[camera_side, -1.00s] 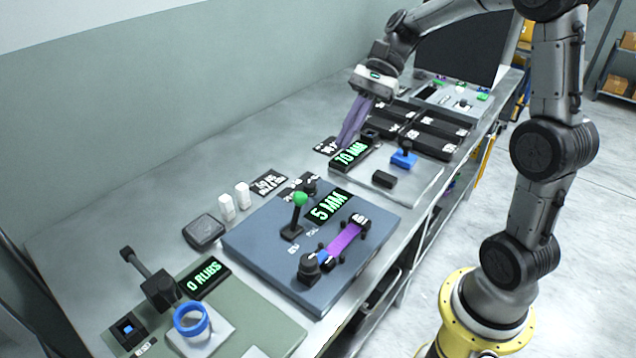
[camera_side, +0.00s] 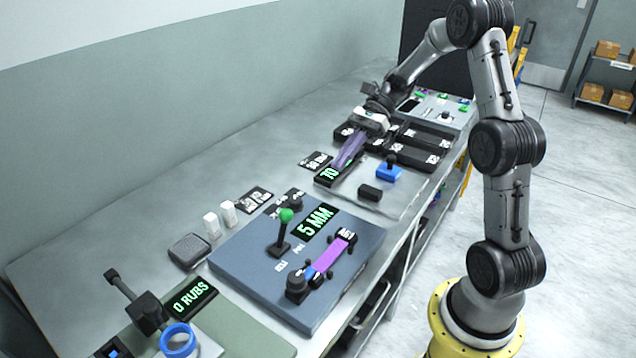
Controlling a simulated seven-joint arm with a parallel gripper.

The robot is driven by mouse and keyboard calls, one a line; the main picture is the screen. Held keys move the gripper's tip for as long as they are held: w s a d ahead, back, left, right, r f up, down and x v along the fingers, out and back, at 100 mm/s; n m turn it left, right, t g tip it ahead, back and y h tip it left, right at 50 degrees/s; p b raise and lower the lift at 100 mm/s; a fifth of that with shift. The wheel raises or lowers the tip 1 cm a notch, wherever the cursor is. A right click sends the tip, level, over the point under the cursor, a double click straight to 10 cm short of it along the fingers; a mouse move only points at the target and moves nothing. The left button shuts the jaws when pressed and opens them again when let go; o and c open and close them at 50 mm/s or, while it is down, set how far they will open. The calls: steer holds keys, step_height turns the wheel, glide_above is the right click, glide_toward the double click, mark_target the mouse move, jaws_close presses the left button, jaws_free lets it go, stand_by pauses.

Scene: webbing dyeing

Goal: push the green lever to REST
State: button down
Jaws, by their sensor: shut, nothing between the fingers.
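The green lever is a black stem topped by a green ball knob (camera_side: 286,215). It stands on the blue-grey panel (camera_side: 235,262), left of the display reading 5 MM (camera_side: 315,222). Its stem leans slightly towards the right of the picture. Small white labels lie by its base, too small to read. My gripper (camera_side: 343,160) is shut and empty, with long purple-grey fingers pointing down. It is well behind the lever, apart from it, and its fingers partly cover the display reading 70 (camera_side: 328,176).
A purple strip (camera_side: 330,256) lies between black holders on the panel. Two white blocks (camera_side: 219,219) and a dark pad (camera_side: 189,250) lie to its left. A blue-based knob (camera_side: 388,172) and black trays stand behind. In front are a 0 RUBS display (camera_side: 190,298) and blue ring (camera_side: 177,339).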

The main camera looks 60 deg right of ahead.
glide_toward(286, 223)
steer(key=f, duration=0.2)
steer(key=d+f, duration=0.1)
steer(key=shift+w+d+f, duration=0.1)
steer(key=shift+d+f, duration=0.05)
steer(key=shift+f, duration=0.25)
steer(key=a, duration=0.3)
steer(key=shift+w+a+r, duration=0.1)
steer(key=shift+w+r, duration=0.1)
steer(key=shift+w, duration=0.15)
steer(key=shift+w+a+r, duration=0.1)
steer(key=shift+a, duration=0.3)
steer(key=shift+a+r, duration=0.1)
